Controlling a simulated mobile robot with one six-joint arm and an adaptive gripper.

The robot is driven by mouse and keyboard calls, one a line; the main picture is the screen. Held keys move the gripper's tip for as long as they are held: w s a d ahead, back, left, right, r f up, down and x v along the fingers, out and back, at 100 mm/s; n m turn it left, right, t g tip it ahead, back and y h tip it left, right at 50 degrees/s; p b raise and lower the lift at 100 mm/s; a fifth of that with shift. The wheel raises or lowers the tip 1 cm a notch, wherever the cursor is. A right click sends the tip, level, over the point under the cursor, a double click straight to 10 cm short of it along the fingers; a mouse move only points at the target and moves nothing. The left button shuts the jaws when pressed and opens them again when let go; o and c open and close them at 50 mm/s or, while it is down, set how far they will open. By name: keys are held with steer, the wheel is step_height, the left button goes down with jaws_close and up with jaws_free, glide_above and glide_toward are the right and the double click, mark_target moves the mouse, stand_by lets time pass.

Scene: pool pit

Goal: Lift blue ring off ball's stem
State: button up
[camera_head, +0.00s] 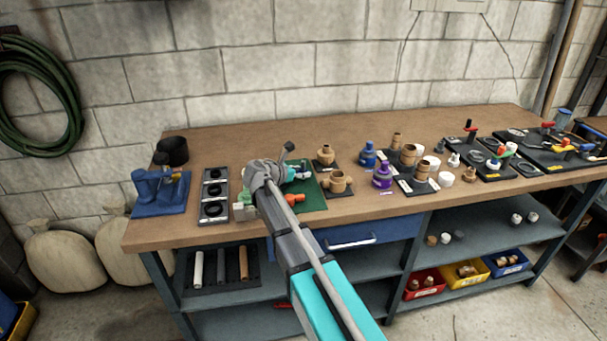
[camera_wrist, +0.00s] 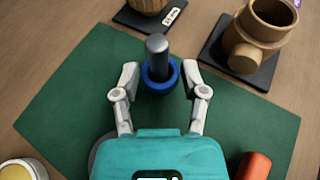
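The blue ring (camera_wrist: 160,82) sits around a dark grey upright stem (camera_wrist: 157,48) in the wrist view, above a green mat (camera_wrist: 75,95). The stem's top sticks out above the ring. The ball under the ring is hidden from this angle. My gripper (camera_wrist: 160,78) is open, with one pale finger on the left of the ring and one on the right. A small gap shows on both sides, and the fingers appear not to touch it. In the head view my gripper (camera_head: 300,170) is over the green mat (camera_head: 314,199), and its wrist hides much of that spot.
A tan pipe fitting (camera_wrist: 252,38) on a black pad and a round tan part (camera_wrist: 148,5) stand beyond the ring. An orange part (camera_wrist: 254,167) lies at the lower right and a pale-yellow-topped part (camera_wrist: 18,172) at the lower left. The mat around the ring is clear.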

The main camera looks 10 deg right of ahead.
steer(key=shift+c, duration=0.9)
steer(key=shift+r, duration=0.15)
step_height(320, 180, up, 10)
steer(key=p, duration=1)
